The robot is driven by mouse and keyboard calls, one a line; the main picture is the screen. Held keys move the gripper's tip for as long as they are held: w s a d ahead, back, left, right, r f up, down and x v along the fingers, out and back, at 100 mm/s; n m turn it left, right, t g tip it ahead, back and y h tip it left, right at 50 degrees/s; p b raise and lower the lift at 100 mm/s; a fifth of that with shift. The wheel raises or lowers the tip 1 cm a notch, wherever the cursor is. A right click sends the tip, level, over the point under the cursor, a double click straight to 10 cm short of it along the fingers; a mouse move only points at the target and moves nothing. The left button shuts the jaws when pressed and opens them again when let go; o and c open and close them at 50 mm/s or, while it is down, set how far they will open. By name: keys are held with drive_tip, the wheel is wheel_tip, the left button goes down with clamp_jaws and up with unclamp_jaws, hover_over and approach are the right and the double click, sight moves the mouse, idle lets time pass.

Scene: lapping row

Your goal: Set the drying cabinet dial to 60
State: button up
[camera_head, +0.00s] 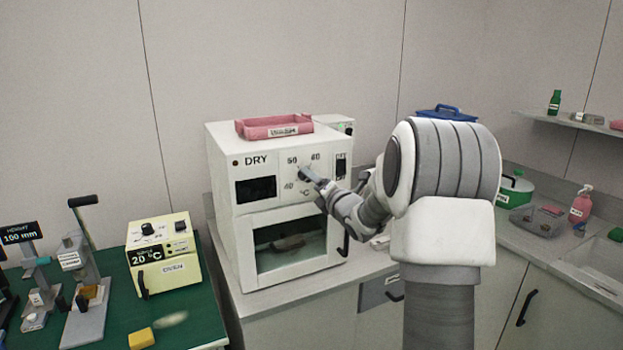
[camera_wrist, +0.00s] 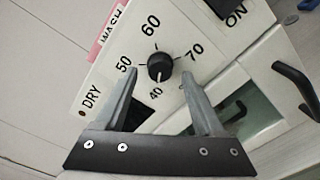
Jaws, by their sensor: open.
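The drying cabinet (camera_head: 229,225) is a white box marked DRY, with a dark display and a glass-fronted door. Its black round dial (camera_wrist: 160,67) is ringed by the marks 40, 50, 60 and 70 in the wrist view. A pale line on the dial seems to point toward 40. My gripper (camera_wrist: 160,73) is open, with one finger on each side of the dial and a visible gap to it. In the head view my gripper (camera_head: 309,175) reaches the cabinet front and hides much of the dial.
A pink tray (camera_head: 275,126) lies on the cabinet top. The cabinet's dark door handle (camera_head: 344,244) is below my gripper. A cream oven (camera_head: 163,255) stands on the green bench at left. A sink and bottles are at right.

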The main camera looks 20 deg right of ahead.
drive_tip(key=shift+w, duration=0.8)
drive_tip(key=shift+c, duration=0.2)
clamp_jaws()
